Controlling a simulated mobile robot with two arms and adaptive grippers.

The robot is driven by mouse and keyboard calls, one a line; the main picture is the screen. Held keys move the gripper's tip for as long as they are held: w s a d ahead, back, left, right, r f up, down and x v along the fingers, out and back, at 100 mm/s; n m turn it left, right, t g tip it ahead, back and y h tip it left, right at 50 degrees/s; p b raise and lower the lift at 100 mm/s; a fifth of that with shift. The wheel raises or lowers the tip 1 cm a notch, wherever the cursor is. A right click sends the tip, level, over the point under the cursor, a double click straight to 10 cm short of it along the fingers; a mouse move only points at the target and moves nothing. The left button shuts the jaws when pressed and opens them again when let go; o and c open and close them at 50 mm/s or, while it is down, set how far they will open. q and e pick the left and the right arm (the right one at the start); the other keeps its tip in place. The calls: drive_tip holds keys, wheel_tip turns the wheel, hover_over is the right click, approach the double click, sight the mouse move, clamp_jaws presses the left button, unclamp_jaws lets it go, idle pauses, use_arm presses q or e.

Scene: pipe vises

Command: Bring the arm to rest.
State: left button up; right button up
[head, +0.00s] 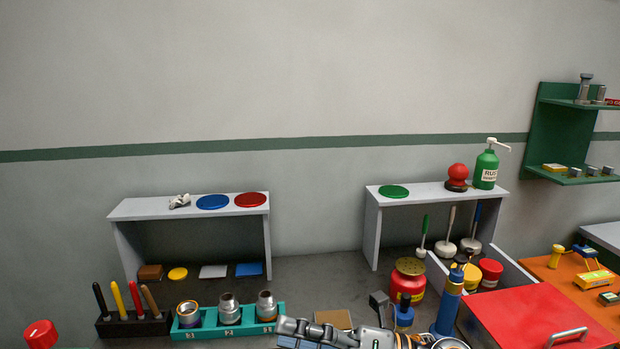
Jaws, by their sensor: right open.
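My right gripper (305,334) shows at the bottom middle, cut off by the lower edge. Its silver and black parts point left, and it is open with nothing seen between its fingers. It appears in front of the bench, just right of a teal rack (243,331) with several metal pipe fittings in numbered places. My left gripper is not in view.
Grey shelves (140,208) and (440,191) stand at the back. A tool holder (130,327) is at left. A red can (407,280), blue bottle (449,308) and red-lidded box (540,318) are at right. A brown block (333,319) lies behind the gripper.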

drive_tip(key=w+d+m+t+h, duration=0.3)
drive_tip(key=d+m+t+h, duration=0.2)
drive_tip(key=d+m+t, duration=0.5)
drive_tip(key=w+d+m+t+h, duration=0.35)
drive_tip(key=m+t+h, duration=0.35)
drive_tip(key=m, duration=0.7)
drive_tip(key=s+d+f+m+g+h, duration=0.1)
drive_tip(key=d+f+m+g+h, duration=0.1)
drive_tip(key=d+f+m+h, duration=0.45)
drive_tip(key=s+d+f+m+g+h, duration=0.2)
drive_tip(key=f+m+g, duration=0.15)
drive_tip(key=f, duration=0.55)
drive_tip(key=s+d+f+m+g+y, duration=0.1)
drive_tip(key=s+f+m+g, duration=0.1)
drive_tip(key=s+f+g, duration=0.55)
drive_tip(key=s+f+m+g, duration=0.25)
drive_tip(key=s+f, duration=0.65)
drive_tip(key=s, duration=0.5)
wheel_tip(320, 180, down, 28)
drive_tip(key=s+g, duration=0.2)
drive_tip(key=s, duration=0.1)
drive_tip(key=s+d+f+g, duration=0.1)
drive_tip(key=s+d+f, duration=0.2)
drive_tip(key=s+f, duration=1.1)
drive_tip(key=shift+s, duration=0.8)
drive_tip(key=shift+d+n, duration=0.1)
drive_tip(key=shift+n, duration=0.15)
